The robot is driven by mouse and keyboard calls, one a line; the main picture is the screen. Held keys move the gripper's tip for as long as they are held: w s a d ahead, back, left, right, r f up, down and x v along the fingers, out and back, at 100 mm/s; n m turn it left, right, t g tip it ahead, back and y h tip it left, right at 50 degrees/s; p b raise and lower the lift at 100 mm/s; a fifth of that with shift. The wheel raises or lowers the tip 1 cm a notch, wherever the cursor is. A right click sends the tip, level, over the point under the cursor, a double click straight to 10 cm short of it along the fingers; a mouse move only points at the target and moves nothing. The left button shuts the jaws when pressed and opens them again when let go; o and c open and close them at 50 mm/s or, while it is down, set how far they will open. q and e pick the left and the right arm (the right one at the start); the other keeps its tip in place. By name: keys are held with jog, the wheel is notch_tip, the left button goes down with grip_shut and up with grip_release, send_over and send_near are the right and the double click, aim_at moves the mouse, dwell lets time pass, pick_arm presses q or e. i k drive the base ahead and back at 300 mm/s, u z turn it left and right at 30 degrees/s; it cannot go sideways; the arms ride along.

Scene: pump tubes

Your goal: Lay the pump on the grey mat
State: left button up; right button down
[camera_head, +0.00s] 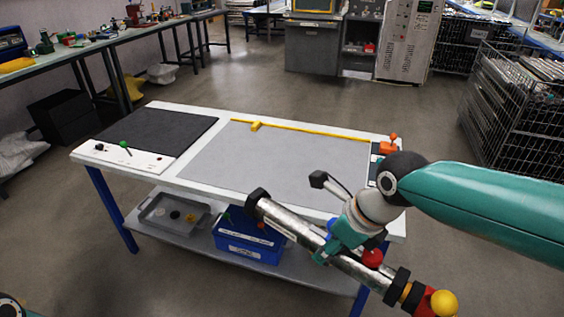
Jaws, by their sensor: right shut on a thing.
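The pump (292,222) is a long metallic tube with black bands and a red and yellow end at the lower right. My right gripper (345,245) is shut around the tube near its middle, and parts of its fingers hide the tube there. The pump is tilted, running from upper left to lower right, and appears in front of the table's near edge. The grey mat (265,165) lies on the white table, bare over most of its surface. My left gripper is out of view; only a small part of my left arm shows at the bottom left corner.
A dark mat (155,130) and a white strip with a green-knobbed item (122,147) occupy the table's left. A yellow rail (310,131) edges the grey mat. A blue bin (245,243) and grey tray (160,214) sit on the lower shelf. A wire cage (510,110) stands right.

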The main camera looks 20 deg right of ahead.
aim_at(277, 171)
jog(key=i, duration=1.85)
jog(key=z, duration=0.1)
